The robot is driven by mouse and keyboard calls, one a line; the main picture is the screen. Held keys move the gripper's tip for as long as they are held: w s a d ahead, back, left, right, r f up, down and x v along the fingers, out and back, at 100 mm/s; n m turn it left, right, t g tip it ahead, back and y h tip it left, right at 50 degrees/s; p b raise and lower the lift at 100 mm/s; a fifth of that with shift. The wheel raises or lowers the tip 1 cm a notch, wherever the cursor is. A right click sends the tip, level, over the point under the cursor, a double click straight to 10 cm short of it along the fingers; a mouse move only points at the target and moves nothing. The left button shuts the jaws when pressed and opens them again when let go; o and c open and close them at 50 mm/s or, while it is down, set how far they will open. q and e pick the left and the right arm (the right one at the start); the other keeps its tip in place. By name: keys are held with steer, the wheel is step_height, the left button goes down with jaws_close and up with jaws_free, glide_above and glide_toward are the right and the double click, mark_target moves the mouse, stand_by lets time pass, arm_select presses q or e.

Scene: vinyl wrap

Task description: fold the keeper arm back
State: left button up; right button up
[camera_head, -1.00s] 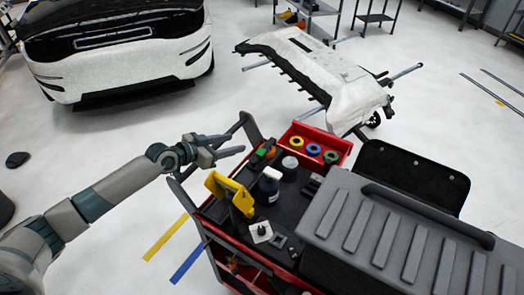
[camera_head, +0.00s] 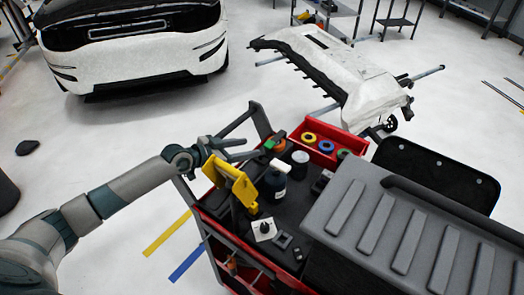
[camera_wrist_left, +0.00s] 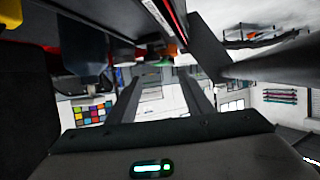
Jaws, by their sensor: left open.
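My left gripper (camera_head: 248,150) is open and empty, with its two fingers pointing right over the near-left edge of the tool cart. Its fingers also show in the left wrist view (camera_wrist_left: 160,78), with nothing between them. A yellow bracket-like piece (camera_head: 238,188) stands tilted on the cart, just below the gripper in the head view. I cannot tell for certain which part is the keeper arm. A dark bar frame (camera_head: 258,118) rises at the cart's back-left corner, behind the gripper. My right gripper is not in view.
The red cart (camera_head: 216,256) carries a dark bottle (camera_head: 274,183), a white square piece (camera_head: 264,230) and a red tray (camera_head: 331,146) with coloured rolls. A large grey ribbed case (camera_head: 385,235) fills the right.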

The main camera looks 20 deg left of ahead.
mark_target(268, 144)
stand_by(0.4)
arm_select(q)
steer(key=shift+p+x, duration=0.35)
steer(key=shift+x, duration=0.4)
steer(key=shift+p+x, duration=0.5)
steer(key=shift+x, duration=2.55)
steer(key=shift+c, duration=0.5)
jaws_close()
